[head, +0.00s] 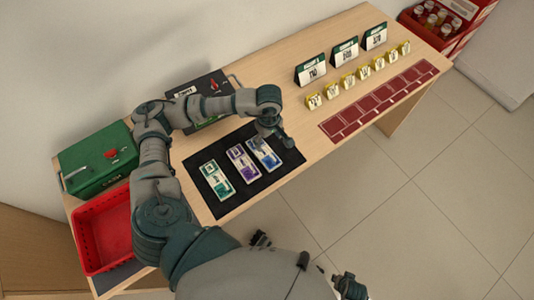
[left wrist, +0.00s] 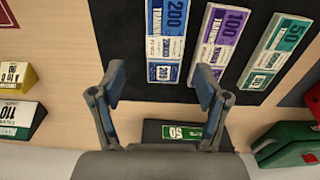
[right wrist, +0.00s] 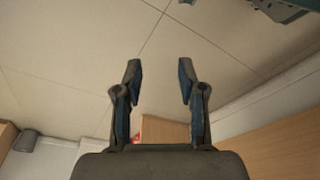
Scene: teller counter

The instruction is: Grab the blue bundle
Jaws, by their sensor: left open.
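The blue bundle (head: 264,153), marked 200, lies flat on the dark mat (head: 223,204), rightmost of three bundles in the head view. Its far end is close to my left gripper (head: 279,133). In the left wrist view the blue bundle (left wrist: 166,45) lies beyond the open, empty fingers (left wrist: 160,82), roughly in line with the gap between them. The purple bundle (left wrist: 218,40) and green bundle (left wrist: 275,52) lie beside it. My right gripper (right wrist: 159,80) is open and empty, with floor behind it in its wrist view.
A green box (head: 98,160) and a red tray (head: 83,232) stand at the left end of the counter. Small yellow blocks (head: 347,81), number signs (head: 345,52) and a red strip (head: 350,122) occupy the right part. Bare wood lies right of the mat.

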